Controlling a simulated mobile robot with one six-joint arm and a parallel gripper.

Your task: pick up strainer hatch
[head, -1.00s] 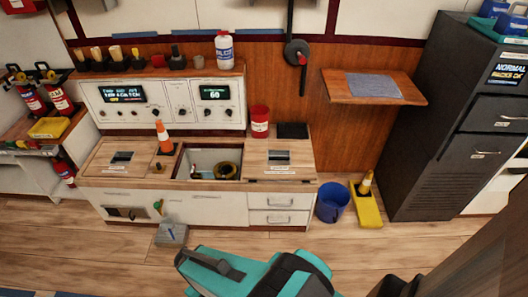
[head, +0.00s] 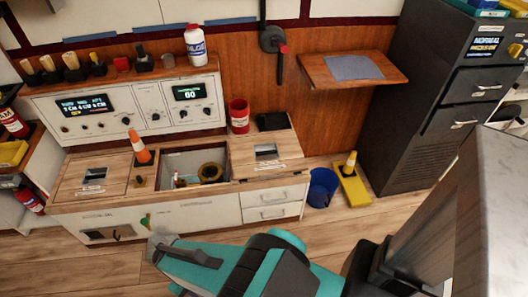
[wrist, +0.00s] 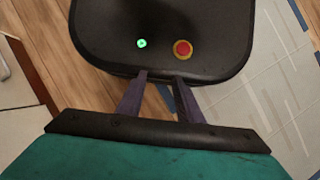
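Two wooden lids with dark recessed pulls lie in the counter top: a left lid (head: 117,172) and a right lid (head: 266,165). Their small labels are too blurred to read, so I cannot tell which is the strainer hatch. Between them is an open compartment (head: 222,157) with a yellow-and-black ring (head: 210,173) inside. My gripper (wrist: 161,76) shows in the wrist view with two dark purple fingers apart and nothing between them. In the head view the teal arm end is low in front of the counter, away from both lids; its fingers are mostly hidden.
An orange-and-white cone (head: 139,148) stands between the left lid and the compartment. A red can (head: 238,117) stands behind the right lid. A blue bucket (head: 322,187) and yellow stand (head: 353,186) are on the floor at right. A dark cabinet (head: 420,110) stands beyond.

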